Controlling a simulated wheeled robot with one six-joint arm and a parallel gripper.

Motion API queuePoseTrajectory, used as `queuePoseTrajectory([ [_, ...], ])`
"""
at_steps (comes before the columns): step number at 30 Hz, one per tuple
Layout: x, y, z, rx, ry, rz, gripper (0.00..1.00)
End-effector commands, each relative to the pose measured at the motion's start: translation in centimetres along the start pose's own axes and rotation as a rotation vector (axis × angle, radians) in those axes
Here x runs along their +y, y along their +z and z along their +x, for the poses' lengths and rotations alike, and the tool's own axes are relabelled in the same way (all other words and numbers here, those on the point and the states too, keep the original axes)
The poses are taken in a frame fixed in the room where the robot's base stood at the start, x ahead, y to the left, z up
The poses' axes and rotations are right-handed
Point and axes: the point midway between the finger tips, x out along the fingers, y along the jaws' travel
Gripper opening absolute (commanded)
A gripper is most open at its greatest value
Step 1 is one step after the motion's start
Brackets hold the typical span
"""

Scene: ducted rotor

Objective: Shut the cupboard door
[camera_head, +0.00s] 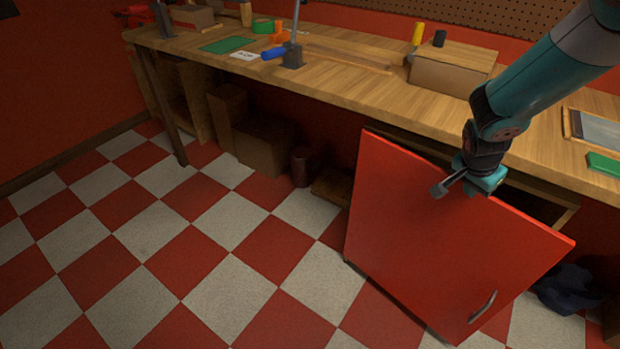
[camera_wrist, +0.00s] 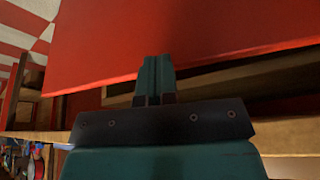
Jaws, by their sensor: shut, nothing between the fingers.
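The red cupboard door (camera_head: 430,240) stands open, swung out from under the workbench into the room. Its dark handle (camera_head: 482,306) is low on its right side in the head view. The cupboard opening (camera_head: 530,200) shows as a dark gap behind the door's top edge. My gripper (camera_head: 438,190) is at the top edge of the door, away from the handle. In the wrist view the gripper's fingers (camera_wrist: 154,66) are together and empty, in front of the red door (camera_wrist: 150,35). I cannot tell whether they touch it.
The wooden workbench (camera_head: 330,85) runs along the wall, with a cardboard box (camera_head: 452,72) and tools on it. Brown boxes (camera_head: 262,145) and a dark cylinder (camera_head: 301,167) stand under it. A dark bundle (camera_head: 568,288) lies right of the door. The checkered floor at left is clear.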

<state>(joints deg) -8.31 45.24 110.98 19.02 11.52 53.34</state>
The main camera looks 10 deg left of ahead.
Motion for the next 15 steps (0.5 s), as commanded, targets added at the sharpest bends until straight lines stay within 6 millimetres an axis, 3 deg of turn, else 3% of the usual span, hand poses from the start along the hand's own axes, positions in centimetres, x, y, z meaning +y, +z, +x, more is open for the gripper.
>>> queuePoseTrajectory([
  [15,-1.5,-1.5,0.6,-0.001,-0.006,-0.017,0.00],
])
